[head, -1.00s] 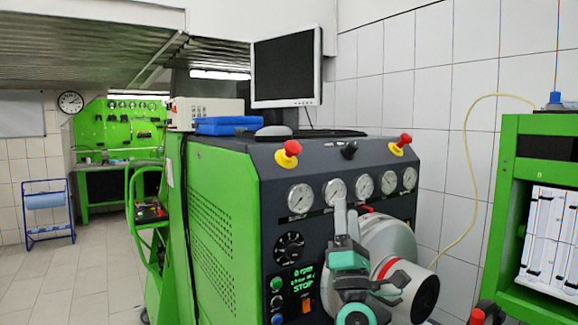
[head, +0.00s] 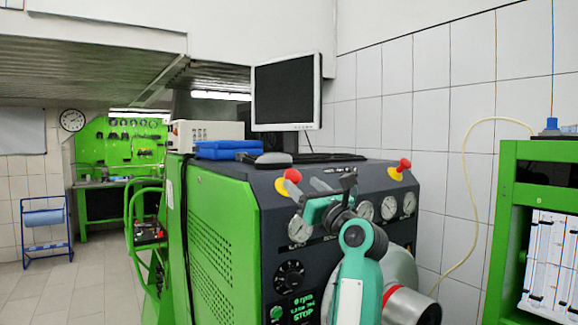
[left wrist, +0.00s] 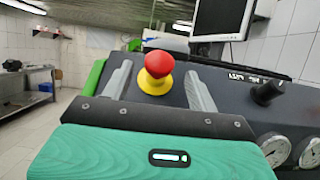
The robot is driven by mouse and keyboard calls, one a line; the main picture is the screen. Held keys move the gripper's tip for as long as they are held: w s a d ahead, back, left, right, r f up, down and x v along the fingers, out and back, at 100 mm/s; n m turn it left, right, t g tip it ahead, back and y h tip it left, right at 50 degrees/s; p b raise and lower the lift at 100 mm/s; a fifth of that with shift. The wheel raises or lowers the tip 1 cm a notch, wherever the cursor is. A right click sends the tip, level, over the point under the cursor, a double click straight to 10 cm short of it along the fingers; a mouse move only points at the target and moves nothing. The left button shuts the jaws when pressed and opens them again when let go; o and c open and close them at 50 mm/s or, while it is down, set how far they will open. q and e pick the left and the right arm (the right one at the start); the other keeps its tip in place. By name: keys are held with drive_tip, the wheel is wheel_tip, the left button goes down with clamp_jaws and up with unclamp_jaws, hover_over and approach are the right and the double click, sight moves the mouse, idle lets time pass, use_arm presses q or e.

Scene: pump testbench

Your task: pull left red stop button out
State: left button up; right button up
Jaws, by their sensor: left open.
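The left red stop button (head: 292,176) is a red mushroom head on a yellow collar, at the top left of the machine's dark front panel. My left gripper (head: 306,187) is open, its fingers close to this button. In the left wrist view the red button (left wrist: 157,64) shows between the two spread grey fingers (left wrist: 158,76), with a gap on each side; I see no contact. Whether the fingertips reach the head's depth is hard to tell. A second red stop button (head: 403,165) sits at the panel's right. My right gripper is not in view.
A black knob (head: 348,181) stands just right of my gripper. Several round gauges (head: 300,229) lie below the buttons. A monitor (head: 285,90), a blue case (head: 228,150) and a keyboard are on top of the machine. A green cabinet (head: 508,200) stands at the right.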

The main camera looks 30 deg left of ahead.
sight(292, 170)
use_arm(q)
drive_tip(key=p+x, duration=0.2)
drive_tip(key=x, duration=0.5)
drive_tip(key=shift+a+r, duration=0.15)
drive_tip(key=shift+a, duration=0.05)
clamp_jaws()
drive_tip(key=shift+s+d+r, duration=0.15)
drive_tip(key=shift+d+r, duration=0.4)
drive_tip(key=shift+r, duration=0.05)
unclamp_jaws()
drive_tip(key=shift+d+f, duration=0.1)
